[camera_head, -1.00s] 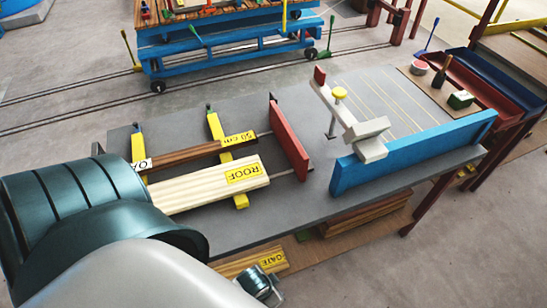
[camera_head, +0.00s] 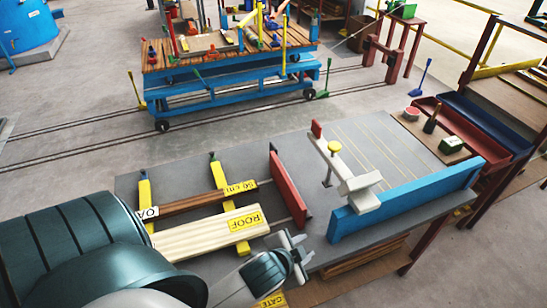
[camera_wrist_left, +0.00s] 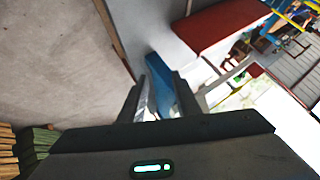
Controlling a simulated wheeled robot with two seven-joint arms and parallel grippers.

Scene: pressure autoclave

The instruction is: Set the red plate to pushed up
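The red plate (camera_head: 290,188) stands upright on the grey bench (camera_head: 300,135), across the ends of rods beside the ROOF board (camera_head: 210,230). My right gripper is not in view.
A blue fence (camera_head: 400,205) and a white clamp arm with a yellow knob (camera_head: 334,147) stand right of the plate. Yellow bars (camera_head: 219,177) and a brown 50 cm board (camera_head: 190,202) lie left. A blue cart (camera_head: 235,88) stands behind.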

